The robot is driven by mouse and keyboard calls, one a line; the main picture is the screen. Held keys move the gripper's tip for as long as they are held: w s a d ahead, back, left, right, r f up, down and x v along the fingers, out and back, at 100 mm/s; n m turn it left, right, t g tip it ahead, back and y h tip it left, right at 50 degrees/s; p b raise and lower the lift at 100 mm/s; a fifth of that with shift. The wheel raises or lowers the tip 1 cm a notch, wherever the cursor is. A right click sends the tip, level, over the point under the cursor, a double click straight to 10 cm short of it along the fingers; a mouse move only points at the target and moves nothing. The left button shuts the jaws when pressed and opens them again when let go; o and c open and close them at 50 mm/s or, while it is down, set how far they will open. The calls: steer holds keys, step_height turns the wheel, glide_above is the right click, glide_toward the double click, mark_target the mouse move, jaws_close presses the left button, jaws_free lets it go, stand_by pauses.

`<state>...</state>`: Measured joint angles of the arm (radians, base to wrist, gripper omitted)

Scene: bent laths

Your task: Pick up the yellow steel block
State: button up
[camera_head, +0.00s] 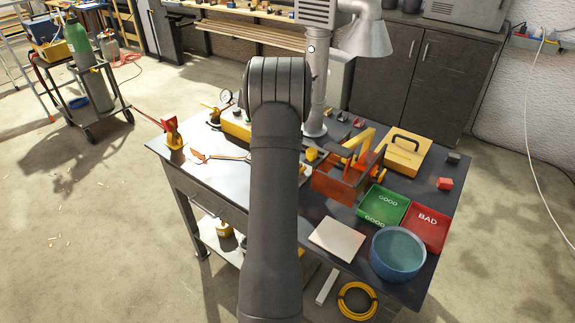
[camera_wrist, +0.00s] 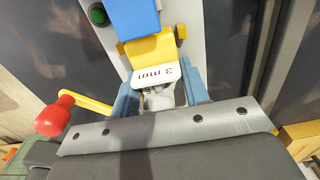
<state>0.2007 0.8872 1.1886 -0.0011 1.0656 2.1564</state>
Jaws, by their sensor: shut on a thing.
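The yellow steel block (camera_wrist: 152,50) shows in the middle of the wrist view, with a white face marked "3 mm" that reads upside down. My gripper (camera_wrist: 160,95) has its two blue-grey fingers on either side of the block's lower end and is shut on it. The exact contact between the fingers is partly hidden by the block. In the head view my dark arm covers the gripper, and I cannot make out the block there.
In the wrist view, a blue block (camera_wrist: 133,15) lies just beyond, and a red knob (camera_wrist: 54,116) on a yellow lever stands left.

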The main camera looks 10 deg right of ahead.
step_height(320, 180, up, 10)
steer(key=s+d+r+n, duration=0.2)
steer(key=s+d+r, duration=0.55)
steer(key=d, duration=0.25)
steer(key=s+d+r+n, duration=0.2)
steer(key=s+d+r, duration=0.4)
steer(key=d+r, duration=0.35)
steer(key=m, duration=0.4)
glide_above(394, 259)
step_height(394, 259, down, 18)
steer(key=shift+f, duration=4.35)
steer(key=shift+f, duration=0.2)
